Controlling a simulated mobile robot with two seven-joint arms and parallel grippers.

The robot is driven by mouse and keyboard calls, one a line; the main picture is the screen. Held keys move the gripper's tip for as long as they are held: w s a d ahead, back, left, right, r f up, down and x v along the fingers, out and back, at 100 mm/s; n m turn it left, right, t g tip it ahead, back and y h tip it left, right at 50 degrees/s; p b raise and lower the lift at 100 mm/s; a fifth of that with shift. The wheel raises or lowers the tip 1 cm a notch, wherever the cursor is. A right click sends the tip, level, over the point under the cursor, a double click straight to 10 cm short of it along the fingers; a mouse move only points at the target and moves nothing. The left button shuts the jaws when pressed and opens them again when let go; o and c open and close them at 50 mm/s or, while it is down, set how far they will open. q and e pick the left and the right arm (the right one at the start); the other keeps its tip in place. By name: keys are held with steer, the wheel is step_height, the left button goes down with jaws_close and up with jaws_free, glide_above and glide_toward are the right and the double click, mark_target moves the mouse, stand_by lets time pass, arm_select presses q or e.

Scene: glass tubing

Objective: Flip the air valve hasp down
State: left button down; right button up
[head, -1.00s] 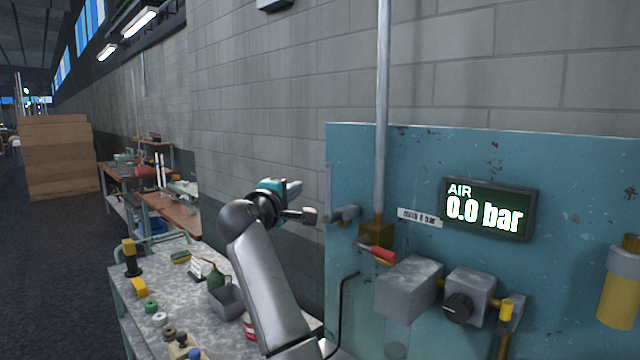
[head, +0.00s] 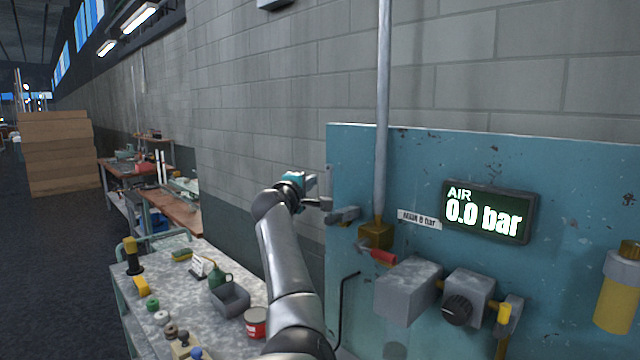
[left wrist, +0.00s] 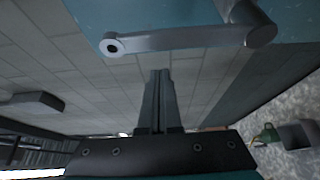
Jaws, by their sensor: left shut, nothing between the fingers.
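The hasp (head: 343,215) is a grey metal bar on the left part of the blue panel, left of the pipe. In the left wrist view the hasp (left wrist: 180,40) is a long arm with a holed end at left and a thick round pivot at right. The air valve is a brass block (head: 375,237) on the pipe with a red-handled lever (head: 380,256). My left gripper (head: 322,194) is beside the panel's left edge, just left of and above the hasp. Its fingers (left wrist: 159,85) are shut and empty, pointing toward the hasp bar; contact cannot be told. My right gripper is out of view.
The panel (head: 560,180) also carries a display (head: 488,211) reading 0.0 bar, a grey box (head: 408,290) and a black knob (head: 458,309). A workbench (head: 210,330) with a green can (head: 219,276), a grey bin (head: 231,298) and a red tin (head: 256,322) stands below left.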

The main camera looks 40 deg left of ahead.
arm_select(q)
steer(key=shift+s+d+p, duration=0.2)
steer(key=shift+d+p, duration=0.2)
steer(key=shift+d, duration=0.5)
steer(key=shift+s+d+p, duration=0.15)
steer(key=shift+d+p, duration=0.25)
steer(key=shift+d, duration=0.5)
steer(key=d+f+m+t+h+b, duration=0.6)
steer(key=d+f+m+b, duration=0.2)
steer(key=m+b, duration=1.1)
steer(key=shift+s+d+f+t+b, duration=0.15)
steer(key=shift+s+d+t+b, duration=0.2)
steer(key=shift+d, duration=0.7)
steer(key=shift+d+f, duration=0.1)
steer(key=shift+f, duration=0.2)
